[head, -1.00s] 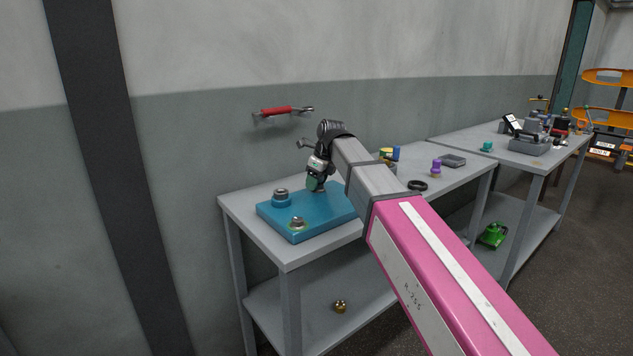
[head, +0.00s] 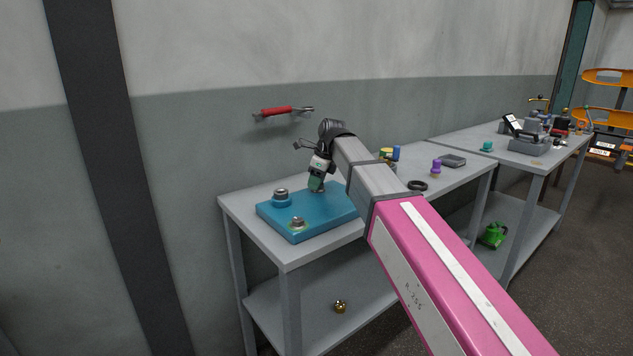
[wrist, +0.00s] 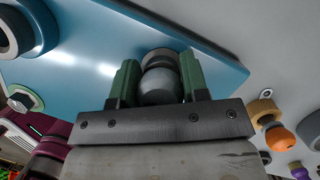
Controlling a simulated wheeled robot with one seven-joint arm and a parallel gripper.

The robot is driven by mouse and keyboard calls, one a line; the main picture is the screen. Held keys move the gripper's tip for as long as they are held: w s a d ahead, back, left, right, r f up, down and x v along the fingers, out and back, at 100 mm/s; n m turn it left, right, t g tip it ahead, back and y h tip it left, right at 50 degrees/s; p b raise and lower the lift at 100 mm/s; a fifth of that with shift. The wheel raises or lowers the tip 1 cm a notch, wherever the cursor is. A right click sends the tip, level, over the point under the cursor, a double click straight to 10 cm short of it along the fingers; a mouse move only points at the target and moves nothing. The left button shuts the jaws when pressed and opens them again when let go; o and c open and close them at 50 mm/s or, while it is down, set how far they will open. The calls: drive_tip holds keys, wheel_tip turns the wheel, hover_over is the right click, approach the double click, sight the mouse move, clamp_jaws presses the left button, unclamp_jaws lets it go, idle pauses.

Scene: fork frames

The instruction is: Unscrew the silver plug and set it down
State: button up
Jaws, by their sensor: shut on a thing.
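The silver plug (wrist: 160,80) sits at the blue block (wrist: 95,50), between the two green fingers of my gripper (wrist: 155,82) in the wrist view. The fingers are shut on the plug's sides. In the head view my gripper (head: 316,183) points down at the back part of the blue block (head: 322,218), and the plug (head: 319,189) shows only a little under the fingertips. Whether its thread is still in the block cannot be seen.
Two other fittings stand on the block: one with a blue collar (head: 281,198) and one with a greenish base (head: 297,223). A black ring (head: 417,185), a purple-topped piece (head: 436,168) and a grey box (head: 453,160) lie on the bench to the right. A red-handled tool (head: 283,111) hangs on the wall.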

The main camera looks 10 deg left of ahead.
drive_tip(key=shift+n, duration=0.6)
drive_tip(key=shift+s+n+g, duration=0.1)
drive_tip(key=shift+n+g, duration=0.3)
drive_tip(key=shift+n, duration=0.4)
drive_tip(key=shift+n+g, duration=0.3)
drive_tip(key=shift+n, duration=0.6)
drive_tip(key=shift+s+n, duration=0.1)
drive_tip(key=shift+n, duration=0.8)
drive_tip(key=shift+n+g+h, duration=0.3)
drive_tip(key=shift+n+g, duration=0.1)
drive_tip(key=shift+n, duration=0.4)
